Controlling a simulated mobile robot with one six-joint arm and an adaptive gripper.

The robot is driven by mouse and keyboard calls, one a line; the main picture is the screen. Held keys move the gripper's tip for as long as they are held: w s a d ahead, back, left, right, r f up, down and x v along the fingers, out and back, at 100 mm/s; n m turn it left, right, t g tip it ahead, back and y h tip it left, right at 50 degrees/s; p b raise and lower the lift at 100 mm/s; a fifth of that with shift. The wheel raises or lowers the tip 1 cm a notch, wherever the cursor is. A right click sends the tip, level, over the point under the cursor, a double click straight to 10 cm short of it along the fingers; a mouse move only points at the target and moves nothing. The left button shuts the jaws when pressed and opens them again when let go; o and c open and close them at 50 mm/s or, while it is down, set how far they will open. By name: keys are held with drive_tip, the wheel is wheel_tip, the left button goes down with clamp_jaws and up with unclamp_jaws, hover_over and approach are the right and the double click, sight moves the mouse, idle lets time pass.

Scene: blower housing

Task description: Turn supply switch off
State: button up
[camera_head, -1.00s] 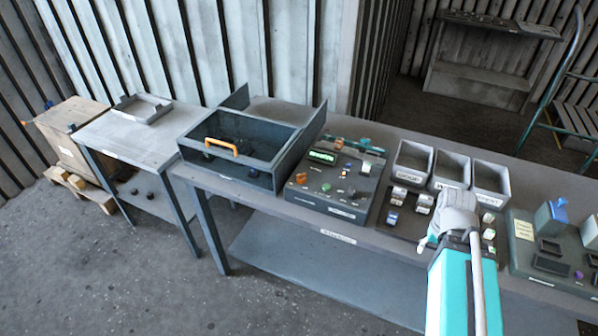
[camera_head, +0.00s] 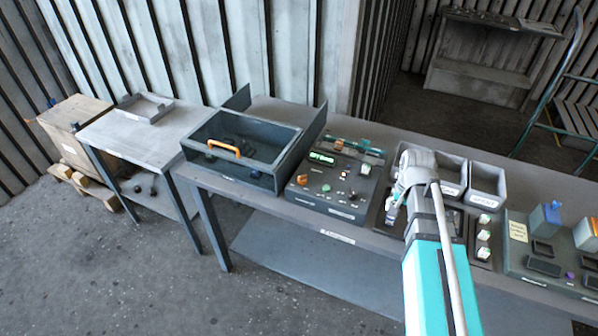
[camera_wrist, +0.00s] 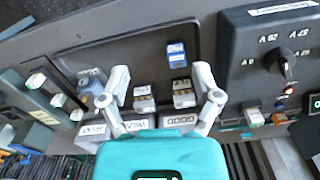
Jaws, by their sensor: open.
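A dark control panel (camera_head: 306,197) with a lit green display (camera_head: 321,158), coloured knobs and small switches stands on the long bench, left of my gripper. In the wrist view, a panel face (camera_wrist: 245,75) at the upper right carries a black rotary knob (camera_wrist: 277,65) with printed marks around it. I cannot read which control is the supply switch. My gripper (camera_wrist: 160,75) is open, its two fingers spread and nothing held. It hangs over a tray of small labelled blocks, to one side of the knob and apart from it. In the head view my gripper (camera_head: 393,208) is partly hidden by its wrist.
Grey bins (camera_head: 487,181) stand behind my gripper, one partly hidden by my arm. A blue block (camera_wrist: 176,54) and several pale blocks lie beneath it. A dark box with an orange handle (camera_head: 222,147) stands left of the panel, another fixture (camera_head: 557,256) at the right.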

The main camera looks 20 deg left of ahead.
drive_tip(key=w+a+r+m+p, duration=0.2)
drive_tip(key=w+a+r, duration=0.15)
drive_tip(key=a, duration=0.55)
drive_tip(key=w+a+r+m+p, duration=0.2)
drive_tip(key=w+a+p, duration=0.15)
drive_tip(key=a, duration=0.55)
wheel_tip(320, 180, up, 3)
drive_tip(key=m+p, duration=0.3)
hover_over(301, 177)
drive_tip(key=shift+w+a+r+b, duration=0.1)
drive_tip(key=shift+w+r+b, duration=0.1)
drive_tip(key=shift+b, duration=0.1)
drive_tip(key=shift+f, duration=0.2)
wheel_tip(301, 177, down, 13)
drive_tip(key=b, duration=1.3)
drive_tip(key=shift+f+b, duration=0.2)
drive_tip(key=shift+b, duration=0.2)
drive_tip(key=shift+c, duration=0.2)
clamp_jaws()
